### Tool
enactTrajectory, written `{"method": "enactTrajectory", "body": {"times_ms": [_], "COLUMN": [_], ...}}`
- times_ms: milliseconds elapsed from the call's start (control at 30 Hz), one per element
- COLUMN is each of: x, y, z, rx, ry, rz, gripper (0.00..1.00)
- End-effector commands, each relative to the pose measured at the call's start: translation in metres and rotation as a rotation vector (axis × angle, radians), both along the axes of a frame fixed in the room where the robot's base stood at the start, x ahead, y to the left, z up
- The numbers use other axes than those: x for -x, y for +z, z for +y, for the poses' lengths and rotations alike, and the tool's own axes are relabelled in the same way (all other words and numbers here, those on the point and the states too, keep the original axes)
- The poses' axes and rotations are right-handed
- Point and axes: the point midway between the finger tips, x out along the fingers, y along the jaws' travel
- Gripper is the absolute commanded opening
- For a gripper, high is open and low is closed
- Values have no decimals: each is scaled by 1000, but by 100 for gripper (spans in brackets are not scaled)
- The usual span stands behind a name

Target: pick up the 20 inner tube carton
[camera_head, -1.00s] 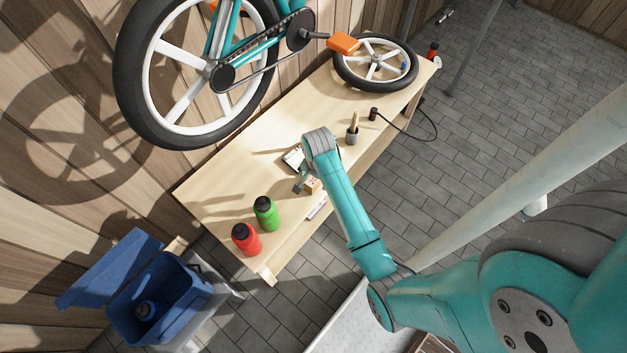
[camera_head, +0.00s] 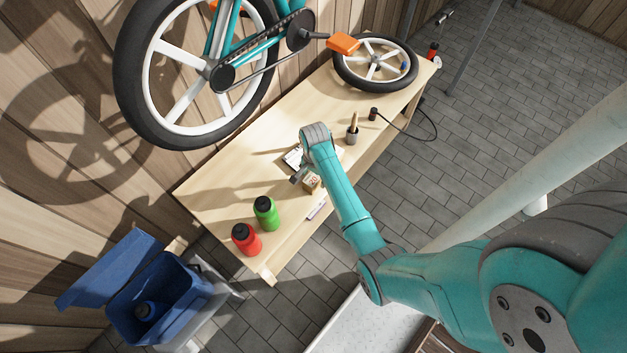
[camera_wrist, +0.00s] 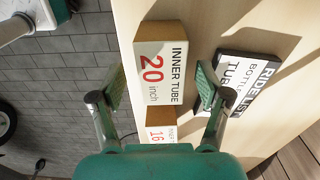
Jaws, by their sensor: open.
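The 20 inner tube carton (camera_wrist: 160,72) is a small brown box with a white label reading "INNER TUBE 20 inch". It stands on the bench and also shows in the head view (camera_head: 312,183), just below my wrist. In the wrist view my gripper (camera_wrist: 157,88) is open, with one finger to the left of the carton and one to the right. The fingers look apart from the carton; their height over it is hard to tell. A second carton, marked 16 (camera_wrist: 161,129), sits right beside it, nearer my palm.
A dark-framed "RIDE LIST" board (camera_wrist: 243,82) lies close to the right finger. On the wooden bench (camera_head: 222,185) are a green bottle (camera_head: 265,213), a red bottle (camera_head: 246,239), a tool cup (camera_head: 352,136) and a loose wheel (camera_head: 375,64). A bicycle wheel (camera_head: 165,75) hangs above.

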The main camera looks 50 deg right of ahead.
Motion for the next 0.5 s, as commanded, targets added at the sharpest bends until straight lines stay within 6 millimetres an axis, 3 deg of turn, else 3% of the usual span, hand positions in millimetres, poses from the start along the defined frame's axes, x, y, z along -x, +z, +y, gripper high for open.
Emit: {"method": "enactTrajectory", "body": {"times_ms": [200, 500], "x": [-2, -2], "y": [-27, -32], "z": [1, 1], "rx": [0, 0], "ry": [0, 0], "rz": [1, -1], "gripper": [76, 76]}}
